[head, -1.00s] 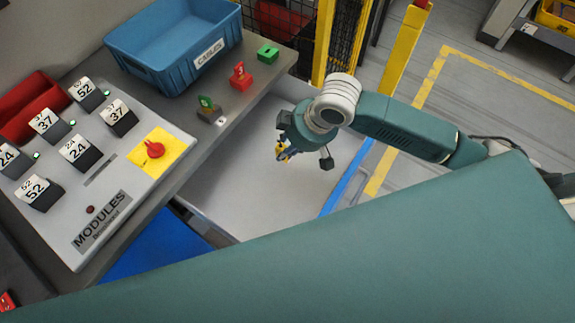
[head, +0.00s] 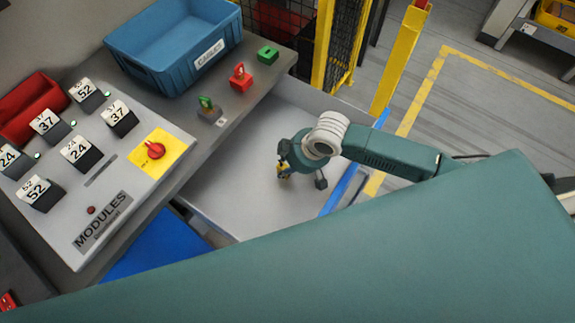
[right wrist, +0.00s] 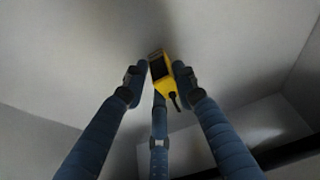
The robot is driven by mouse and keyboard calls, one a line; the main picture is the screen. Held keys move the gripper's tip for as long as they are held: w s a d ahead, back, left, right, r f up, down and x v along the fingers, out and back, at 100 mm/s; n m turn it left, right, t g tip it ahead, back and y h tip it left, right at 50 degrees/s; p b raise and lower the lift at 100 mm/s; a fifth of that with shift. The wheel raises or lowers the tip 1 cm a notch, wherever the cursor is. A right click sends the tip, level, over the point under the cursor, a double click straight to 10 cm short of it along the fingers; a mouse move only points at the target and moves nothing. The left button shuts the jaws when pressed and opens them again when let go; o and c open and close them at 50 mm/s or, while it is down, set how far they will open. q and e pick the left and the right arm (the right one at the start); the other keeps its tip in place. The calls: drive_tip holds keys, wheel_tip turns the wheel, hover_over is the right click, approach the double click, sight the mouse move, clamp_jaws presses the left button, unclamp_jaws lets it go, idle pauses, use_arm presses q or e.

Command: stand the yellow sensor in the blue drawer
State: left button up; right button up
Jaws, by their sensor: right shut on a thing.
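The yellow sensor (head: 283,167) is small in the head view and partly hidden by my right gripper (head: 287,172). In the right wrist view the sensor (right wrist: 161,70), yellow with a dark face and a short dark lead, sits between the blue fingers. My right gripper is shut on it. The blue drawer (head: 345,190) is pulled open, with a pale, empty interior. The gripper and sensor are over or inside it; whether the sensor touches the floor cannot be told. My left gripper is not in view.
A grey worktop (head: 245,95) beside the drawer carries a blue cables bin (head: 150,70), small padlock-like pieces in green and red, and a modules panel (head: 140,185) with a red knob. A yellow post (head: 402,55) stands behind. The drawer floor around the gripper is clear.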

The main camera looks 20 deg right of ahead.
drive_tip(key=o, duration=1.2)
drive_tip(key=shift+c, duration=0.2)
drive_tip(key=v, duration=1.2)
drive_tip(key=shift+r, duration=0.1)
